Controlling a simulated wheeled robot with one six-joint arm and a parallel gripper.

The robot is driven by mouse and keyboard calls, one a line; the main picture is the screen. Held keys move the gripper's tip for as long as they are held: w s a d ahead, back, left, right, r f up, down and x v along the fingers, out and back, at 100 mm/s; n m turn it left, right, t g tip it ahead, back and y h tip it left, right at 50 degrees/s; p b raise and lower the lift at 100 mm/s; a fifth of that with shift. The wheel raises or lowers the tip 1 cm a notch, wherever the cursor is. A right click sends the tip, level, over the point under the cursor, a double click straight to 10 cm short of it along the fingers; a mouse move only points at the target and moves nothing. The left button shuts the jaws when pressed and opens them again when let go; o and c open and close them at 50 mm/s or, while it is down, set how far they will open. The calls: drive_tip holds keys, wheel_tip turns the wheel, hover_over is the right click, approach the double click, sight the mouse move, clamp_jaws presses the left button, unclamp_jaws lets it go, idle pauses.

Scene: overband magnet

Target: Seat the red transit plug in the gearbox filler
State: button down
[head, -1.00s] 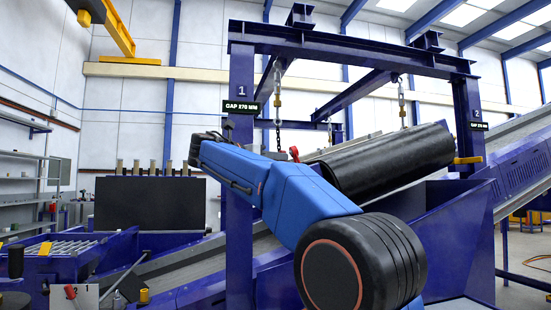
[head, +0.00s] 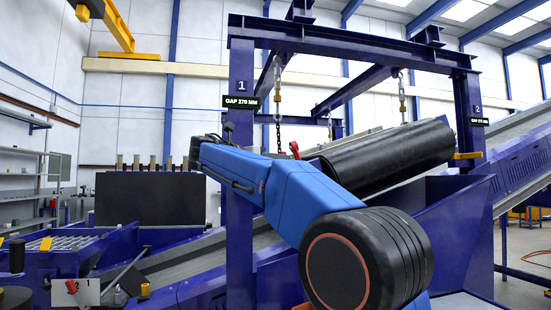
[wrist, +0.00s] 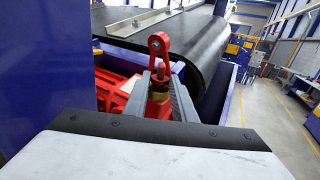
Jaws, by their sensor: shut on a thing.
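In the wrist view, my gripper (wrist: 160,80) has its two grey fingers closed around the red transit plug (wrist: 159,87). A red housing (wrist: 117,90), apparently the gearbox, lies just left of and behind the fingers. The filler opening is not clearly visible, so I cannot tell whether the plug touches it. In the head view, my blue arm hides the gripper and plug.
A red link with a ring end (wrist: 158,42) stands just beyond the fingertips. The black belt drum (wrist: 212,75) is close on the right. A blue frame post (wrist: 45,60) fills the left. The blue magnet frame (head: 240,180) and hanging chains surround my arm.

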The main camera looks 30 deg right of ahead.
drive_tip(key=shift+f, duration=0.2)
drive_tip(key=c, duration=1.4)
unclamp_jaws()
drive_tip(key=v, duration=1.7)
drive_tip(key=shift+a+f, duration=0.1)
drive_tip(key=shift+a, duration=0.1)
